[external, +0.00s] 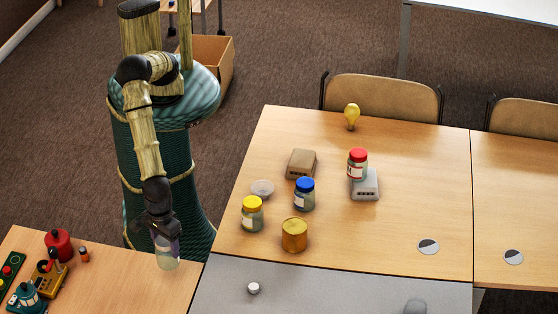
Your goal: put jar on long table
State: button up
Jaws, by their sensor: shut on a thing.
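My gripper (160,229) points down and is shut on a clear glass jar (168,262). The jar's upper part is partly hidden by the gripper. It hangs upright over the right end of the left wooden table (120,285); I cannot tell whether it touches the top. The large wooden table (400,210), likely the long table, lies to the right. On it stand a yellow-lidded jar (252,215), a blue-lidded jar (304,195) and a red-lidded jar (357,165), which is on or just behind a grey box (366,188).
A gold tin (294,236), a clear lid or dish (262,188), a brown box (301,164) and a yellow bulb (352,117) are on the large table. A grey surface (330,290) adjoins its front. Toys, including a red one (59,246), crowd the left table. The large table's right side is mostly clear.

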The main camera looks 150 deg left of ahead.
aim_at(162, 255)
jog(key=shift+f, duration=1.85)
jog(key=shift+f, duration=0.1)
jog(key=o, duration=1.1)
jog(key=shift+c, duration=0.2)
jog(key=shift+s+d+r, duration=0.1)
jog(key=shift+r, duration=0.25)
notch_tip(162, 255, up, 12)
jog(key=shift+f+b, duration=0.2)
jog(key=shift+b, duration=0.3)
